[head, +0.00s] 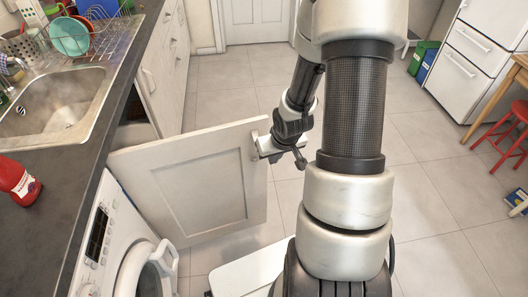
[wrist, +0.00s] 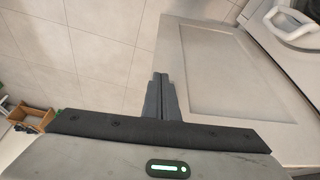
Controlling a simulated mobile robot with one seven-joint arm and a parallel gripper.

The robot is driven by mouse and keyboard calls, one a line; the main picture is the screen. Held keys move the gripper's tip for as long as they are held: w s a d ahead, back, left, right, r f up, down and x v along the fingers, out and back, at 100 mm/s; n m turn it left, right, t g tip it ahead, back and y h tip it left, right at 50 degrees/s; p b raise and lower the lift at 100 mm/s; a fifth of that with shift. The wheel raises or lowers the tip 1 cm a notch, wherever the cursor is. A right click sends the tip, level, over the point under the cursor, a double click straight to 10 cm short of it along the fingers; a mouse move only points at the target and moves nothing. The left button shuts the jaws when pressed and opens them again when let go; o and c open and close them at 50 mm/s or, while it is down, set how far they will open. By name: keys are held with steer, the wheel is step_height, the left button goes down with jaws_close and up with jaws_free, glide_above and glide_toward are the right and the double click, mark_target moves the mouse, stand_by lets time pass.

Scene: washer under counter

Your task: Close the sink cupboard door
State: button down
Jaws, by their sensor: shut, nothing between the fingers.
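The sink cupboard door (head: 200,183) is a pale panelled door standing wide open, out from the counter front into the room. It hangs between the dark cupboard opening (head: 133,112) and the washer. My gripper (head: 262,152) is at the door's free edge, near its top corner. In the wrist view my gripper (wrist: 161,80) has its two dark fingers together, with nothing between them. The fingertips lie over or against the edge of the door (wrist: 220,75); whether they touch it I cannot tell. My arm hides part of the floor beyond the door.
A white washer (head: 110,245) with its round door (head: 150,270) ajar stands just in front of the cupboard door. The sink (head: 60,100), dish rack (head: 85,35) and red bottle (head: 18,182) are on the counter. A red stool (head: 515,125) is far right. Tiled floor (head: 225,85) behind the door is clear.

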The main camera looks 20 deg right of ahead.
steer(key=b, duration=0.2)
glide_toward(267, 160)
steer(key=s+a+f, duration=0.2)
steer(key=s+f, duration=0.1)
steer(key=f, duration=0.1)
steer(key=shift+w+d+f, duration=0.15)
steer(key=shift+w, duration=0.95)
steer(key=shift+w+d+f, duration=0.15)
steer(key=shift+w+f, duration=0.05)
steer(key=shift+w, duration=0.85)
steer(key=shift+w, duration=0.1)
